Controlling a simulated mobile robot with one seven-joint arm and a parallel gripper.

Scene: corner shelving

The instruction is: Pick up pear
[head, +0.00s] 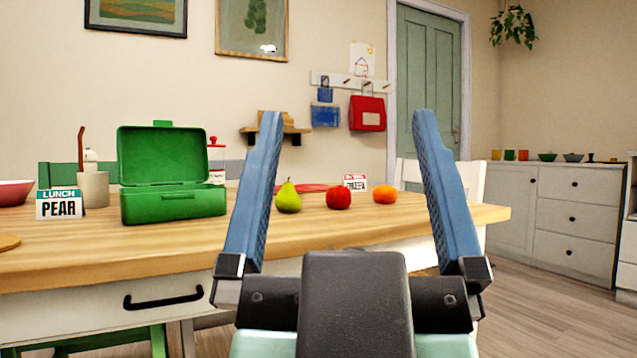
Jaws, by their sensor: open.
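A green pear (288,197) stands upright on the wooden table, just right of my gripper's left finger in the head view. My gripper (345,125) is open and empty, with its two blue fingers spread wide in the foreground. The pear appears between the fingers, near the left one, but beyond them on the table. A red apple (338,198) and an orange fruit (384,195) stand to the right of the pear. A card (60,204) reading "LUNCH PEAR" stands at the left.
An open green lunch box (173,204) stands left of the pear on the wooden table (150,238). A beige cup (94,189) and a pink bowl (14,193) are farther left. A small card (355,182) and a red flat item (300,188) lie behind the fruit.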

